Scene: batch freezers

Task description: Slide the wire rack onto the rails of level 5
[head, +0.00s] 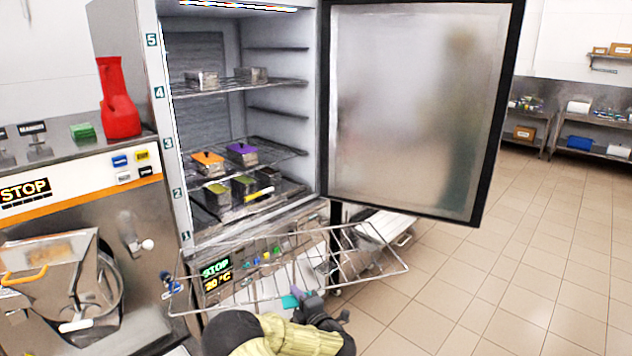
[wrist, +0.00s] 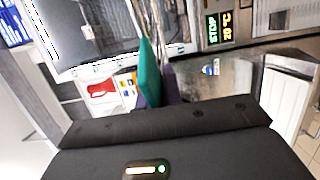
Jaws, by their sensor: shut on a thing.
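The wire rack (head: 372,262) is an empty silver grid held in front of the freezer cabinet, below its opening, tilted in the head view. My gripper (head: 298,297) is shut on its near edge; teal and purple fingers show. In the wrist view the fingers of my gripper (wrist: 158,75) close around thin wires, partly hidden. The freezer stands open. Its level 5 label (head: 152,40) is at the top of the left post. A top rail (head: 290,49) on the right inner wall is bare. The rack is outside and well below it.
The open freezer door (head: 415,110) stands to the right of the opening. A lower rack (head: 292,83) holds metal tins; orange- and purple-lidded tins sit further down. A red jug (head: 118,100) stands on the left machine. Tiled floor is clear at right.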

